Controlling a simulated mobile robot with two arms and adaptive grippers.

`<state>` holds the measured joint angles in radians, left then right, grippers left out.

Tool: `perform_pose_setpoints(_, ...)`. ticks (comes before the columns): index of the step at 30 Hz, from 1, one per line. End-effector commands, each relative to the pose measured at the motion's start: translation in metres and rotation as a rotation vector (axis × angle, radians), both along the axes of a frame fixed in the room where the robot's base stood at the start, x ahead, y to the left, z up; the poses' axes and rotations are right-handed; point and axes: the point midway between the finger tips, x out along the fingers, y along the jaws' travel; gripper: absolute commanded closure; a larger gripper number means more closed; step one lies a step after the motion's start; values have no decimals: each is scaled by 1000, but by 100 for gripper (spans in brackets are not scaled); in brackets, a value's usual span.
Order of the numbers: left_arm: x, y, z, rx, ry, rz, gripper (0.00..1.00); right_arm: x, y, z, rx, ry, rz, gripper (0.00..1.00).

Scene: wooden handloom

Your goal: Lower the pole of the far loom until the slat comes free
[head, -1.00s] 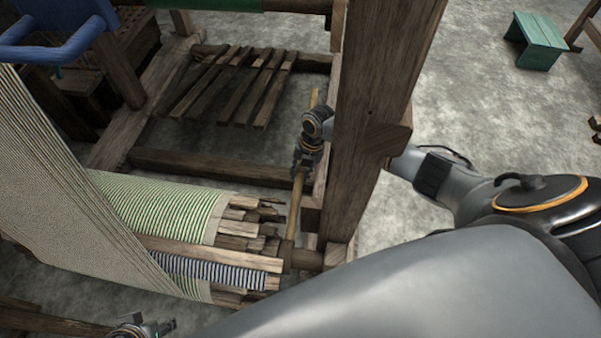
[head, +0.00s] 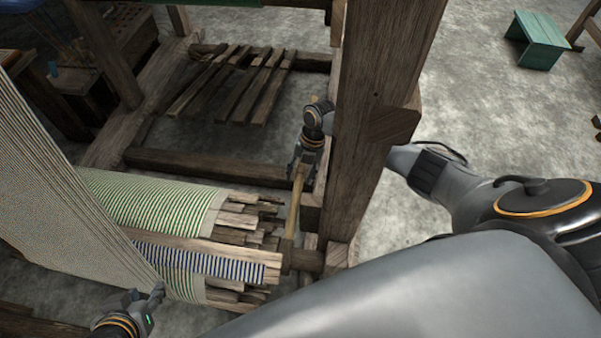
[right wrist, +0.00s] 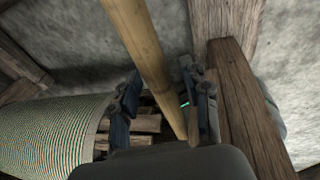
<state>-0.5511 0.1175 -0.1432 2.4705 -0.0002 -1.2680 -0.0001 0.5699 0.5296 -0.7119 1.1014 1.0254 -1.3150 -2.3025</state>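The pole (head: 295,205) is a slim light-brown rod that rises from the near end of the cloth roll, beside the thick post. My right gripper (head: 300,165) is around the pole. In the right wrist view the pole (right wrist: 140,40) passes between the fingers (right wrist: 160,85), which stand apart with a gap showing on its right side. A pale wooden slat (head: 225,254) lies along the roll above a blue-striped band; its left end is hidden by the sheet of threads. My left gripper (head: 144,296) is open and empty at the lower left, beside the threads.
The cloth roll (head: 165,205) carries several wooden slat ends at its right side. The thick loom post (head: 375,110) stands close right of my right gripper. Loose slats (head: 240,85) lie inside the frame behind. A green stool (head: 540,38) stands at the upper right on open floor.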

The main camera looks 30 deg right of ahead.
Motion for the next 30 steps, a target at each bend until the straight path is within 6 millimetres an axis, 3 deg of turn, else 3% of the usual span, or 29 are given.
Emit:
perform_pose_setpoints(8, 0, 0, -1, 0, 2, 1, 60, 1, -3, 10, 0, -2, 0, 53)
perform_pose_setpoints(21, 0, 0, -1, 0, 1, 1, 60, 3, -26, 93, -1, -4, 0, 53)
perform_pose_setpoints(30, 0, 0, 0, 0, 1, 0, 60, 3, -31, 116, -1, 1, 0, 53)
